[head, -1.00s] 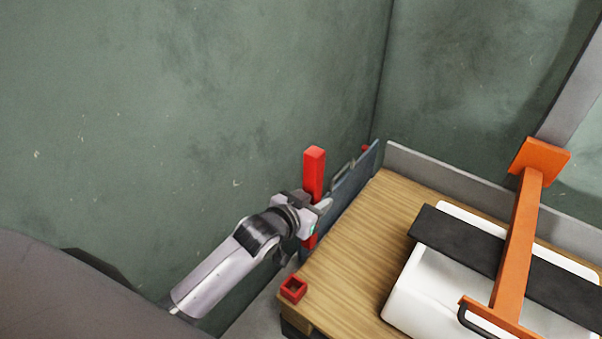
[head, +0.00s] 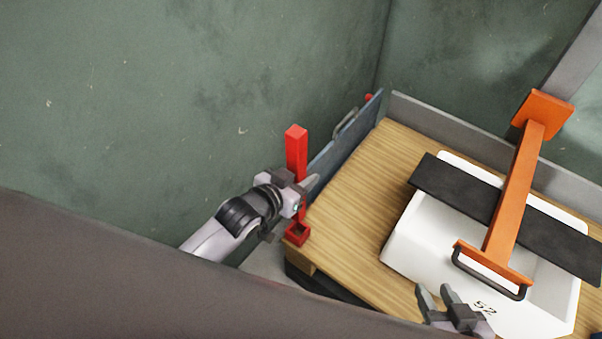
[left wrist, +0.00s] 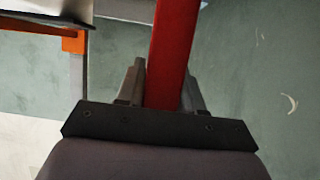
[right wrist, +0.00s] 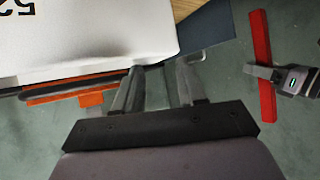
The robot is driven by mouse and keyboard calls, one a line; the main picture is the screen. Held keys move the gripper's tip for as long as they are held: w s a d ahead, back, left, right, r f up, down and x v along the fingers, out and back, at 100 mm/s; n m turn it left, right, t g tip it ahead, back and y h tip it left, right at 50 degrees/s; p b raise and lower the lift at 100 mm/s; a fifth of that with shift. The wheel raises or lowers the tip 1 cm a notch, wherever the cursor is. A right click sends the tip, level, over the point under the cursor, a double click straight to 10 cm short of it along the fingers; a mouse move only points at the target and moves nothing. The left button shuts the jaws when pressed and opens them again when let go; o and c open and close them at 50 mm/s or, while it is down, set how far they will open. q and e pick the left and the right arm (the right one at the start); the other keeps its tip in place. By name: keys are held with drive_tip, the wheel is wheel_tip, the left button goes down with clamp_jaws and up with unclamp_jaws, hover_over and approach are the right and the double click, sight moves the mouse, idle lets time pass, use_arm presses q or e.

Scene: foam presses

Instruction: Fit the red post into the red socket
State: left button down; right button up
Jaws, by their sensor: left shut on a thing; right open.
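The red post (head: 296,146) stands roughly upright in the head view. My left gripper (head: 308,186) is shut on it around its middle. The post also shows between the fingers in the left wrist view (left wrist: 172,50) and at the right of the right wrist view (right wrist: 262,45). The red socket (head: 297,238) sits at the near left corner of the wooden table. The post's lower end overlaps the socket's far edge in the head view; I cannot tell whether it is inside or behind. My right gripper (head: 436,292) is open and empty before the white tub.
A white tub (head: 408,250) stands on the wooden table (head: 350,210), with a black bar (head: 465,195) and an orange press arm (head: 515,195) over it. A blue-grey panel (head: 345,150) with a handle runs along the table's left edge. The table's left part is clear.

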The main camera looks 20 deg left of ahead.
use_arm(q)
drive_tip(key=shift+f+b, duration=2.1)
drive_tip(key=shift+f, duration=0.75)
use_arm(e)
drive_tip(key=shift+w+a+r+n+t+y, duration=0.15)
drive_tip(key=shift+w+a+r, duration=0.15)
drive_tip(key=shift+a, duration=0.3)
drive_tip(key=shift+w+a+r+n+t+y, duration=0.2)
drive_tip(key=shift+w+a, duration=0.1)
drive_tip(key=shift+a, duration=0.25)
drive_tip(key=shift+s+d+f, duration=0.1)
drive_tip(key=shift+f, duration=0.05)
use_arm(q)
drive_tip(key=shift+p, duration=0.3)
use_arm(e)
drive_tip(key=shift+s+d, duration=0.1)
drive_tip(key=shift+r, duration=0.3)
use_arm(q)
drive_tip(key=shift+p, duration=0.35)
use_arm(e)
drive_tip(key=shift+r, duration=0.3)
drive_tip(key=shift+r, duration=0.15)
